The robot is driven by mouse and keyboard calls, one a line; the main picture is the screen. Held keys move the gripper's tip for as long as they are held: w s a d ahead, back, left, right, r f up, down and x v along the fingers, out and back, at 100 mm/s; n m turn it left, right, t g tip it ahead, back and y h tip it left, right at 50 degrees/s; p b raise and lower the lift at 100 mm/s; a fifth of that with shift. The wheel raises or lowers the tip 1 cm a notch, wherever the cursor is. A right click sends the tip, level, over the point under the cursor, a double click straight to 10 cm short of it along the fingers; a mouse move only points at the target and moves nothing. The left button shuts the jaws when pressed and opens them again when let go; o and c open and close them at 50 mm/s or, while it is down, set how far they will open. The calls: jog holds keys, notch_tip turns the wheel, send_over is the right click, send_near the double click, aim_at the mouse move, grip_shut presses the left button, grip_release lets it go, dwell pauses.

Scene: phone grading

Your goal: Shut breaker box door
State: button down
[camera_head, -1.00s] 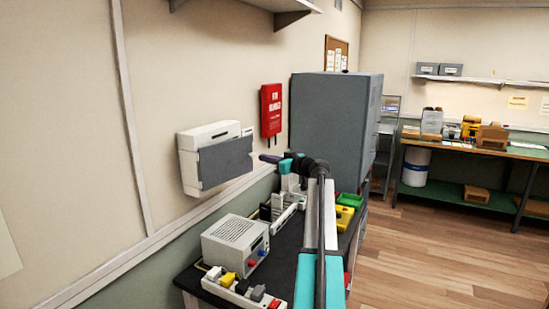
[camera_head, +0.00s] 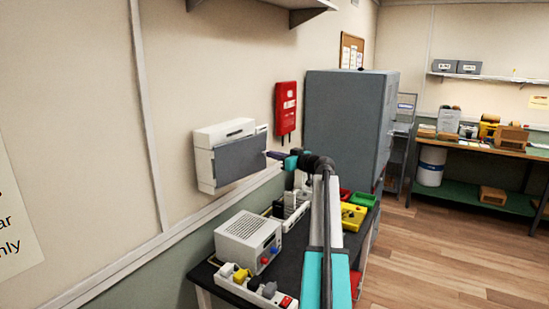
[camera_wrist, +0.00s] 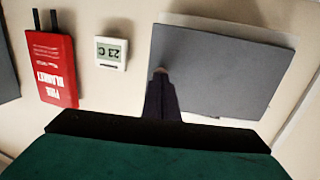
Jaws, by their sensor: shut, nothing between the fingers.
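The breaker box (camera_head: 205,168) is a white case on the left wall. Its grey door (camera_head: 240,158) lies across the front, close to the case; I cannot tell whether a small gap remains. In the wrist view, which is upside down, the grey door (camera_wrist: 220,75) fills the upper right, with the pale case (camera_wrist: 230,22) showing along its edge. My gripper (camera_head: 270,155) is shut and empty at the door's right edge. In the wrist view the dark fingertips (camera_wrist: 160,80) overlap the door's edge; contact is not certain.
A red fire blanket case (camera_head: 285,110) hangs right of the box, and a small thermostat (camera_wrist: 111,53) is between them. Below is a black bench (camera_head: 225,285) with a power supply (camera_head: 248,240). A large grey cabinet (camera_head: 345,125) stands behind my arm.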

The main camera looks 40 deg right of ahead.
jog(key=shift+w+d+f+b, duration=0.1)
jog(key=shift+w+d+b, duration=0.1)
jog(key=shift+w+b, duration=1.1)
jog(key=shift+w+d+f+b, duration=0.15)
jog(key=shift+w+b, duration=0.85)
jog(key=shift+b, duration=0.5)
jog(key=shift+w+r, duration=0.15)
jog(key=shift+w, duration=0.05)
jog(key=shift+w+a+r+b, duration=0.1)
jog(key=shift+r+b, duration=0.2)
jog(key=shift+r, duration=0.1)
jog(key=shift+s+f+b, duration=0.25)
jog(key=shift+s+b, duration=0.35)
jog(key=shift+b, duration=0.05)
jog(key=s+d+b, duration=0.3)
jog(key=s, duration=1)
jog(key=shift+d+r+b, duration=0.15)
jog(key=shift+r+b, duration=0.2)
